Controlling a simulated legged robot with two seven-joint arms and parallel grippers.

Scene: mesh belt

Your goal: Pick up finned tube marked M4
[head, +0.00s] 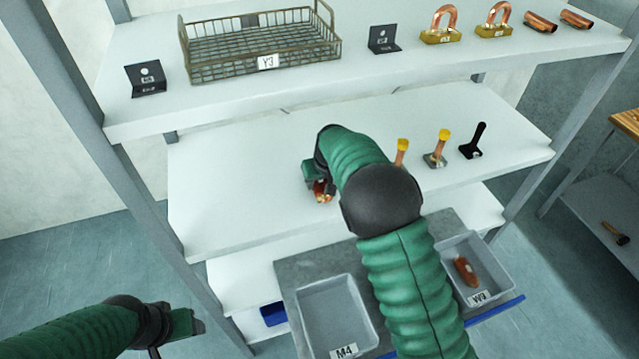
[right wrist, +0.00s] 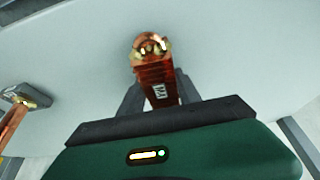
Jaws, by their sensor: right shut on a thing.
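The finned tube (right wrist: 158,72) is copper-coloured with a brass end and a small white label, turned sideways, that seems to read M4. My right gripper (right wrist: 157,96) is shut on it, with one dark finger on each side. In the head view the tube (head: 323,194) shows at the right gripper (head: 316,186), over the middle shelf (head: 235,200); my right arm hides part of this area. I cannot tell whether the tube touches the shelf. My left gripper (head: 188,322) is at the lower left, away from the shelves, and its jaw opening is unclear.
A grey bin labelled M4 (head: 338,310) looks empty. Upright copper tubes (head: 442,145) and a black stand (head: 474,143) are right of my forearm. A wire basket marked Y3 (head: 268,62) is on the top shelf.

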